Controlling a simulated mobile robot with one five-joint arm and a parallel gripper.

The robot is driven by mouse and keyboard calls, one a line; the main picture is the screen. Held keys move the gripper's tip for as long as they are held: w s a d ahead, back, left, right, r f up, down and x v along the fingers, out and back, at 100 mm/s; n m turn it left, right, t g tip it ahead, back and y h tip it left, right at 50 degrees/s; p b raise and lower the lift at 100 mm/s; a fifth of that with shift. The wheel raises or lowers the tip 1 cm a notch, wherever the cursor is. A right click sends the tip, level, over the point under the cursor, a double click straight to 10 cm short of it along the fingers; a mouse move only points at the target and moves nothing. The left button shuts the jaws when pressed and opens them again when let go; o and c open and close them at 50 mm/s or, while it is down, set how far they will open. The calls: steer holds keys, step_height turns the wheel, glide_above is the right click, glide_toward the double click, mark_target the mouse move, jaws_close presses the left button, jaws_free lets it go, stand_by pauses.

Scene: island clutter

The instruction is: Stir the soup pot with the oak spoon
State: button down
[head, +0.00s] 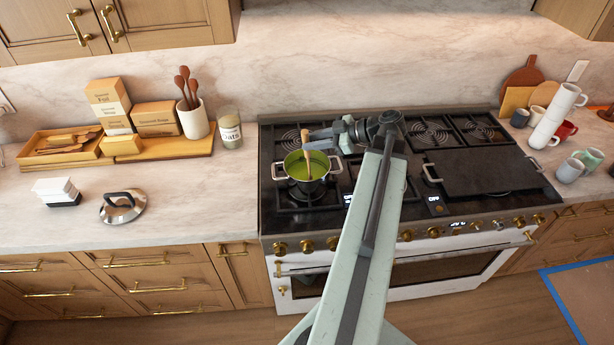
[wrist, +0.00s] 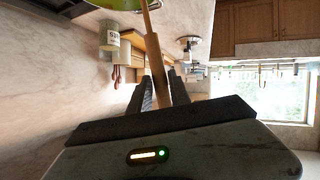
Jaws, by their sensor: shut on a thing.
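The soup pot (head: 293,181) stands on the left part of the stove, with green soup (head: 318,162) inside and a handle on each side. The oak spoon (head: 307,163) stands nearly upright with its lower end in the soup. My gripper (head: 308,141) is shut on the upper part of the spoon, just above the pot. In the wrist view the spoon's handle (wrist: 157,60) runs from between the two dark fingers (wrist: 161,92) up to the green soup at the top edge. The spoon's lower end is hidden in the soup.
The pot lid (head: 122,208) lies on the left counter near a white-and-black block (head: 57,191). Behind are an oats jar (head: 230,130), a crock of spoons (head: 193,118) and boxes (head: 108,100). A griddle (head: 480,172) covers the stove's right; mugs (head: 570,170) stand beyond it.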

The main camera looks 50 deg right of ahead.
steer(key=d, duration=0.5)
steer(key=shift+w+d, duration=0.1)
steer(key=shift+w, duration=0.2)
stand_by(0.4)
steer(key=w+a+r+p, duration=0.2)
steer(key=a+r+p, duration=0.3)
steer(key=r+p, duration=0.4)
steer(key=shift+r+p, duration=0.4)
steer(key=shift+p, duration=0.05)
stand_by(0.5)
stand_by(0.9)
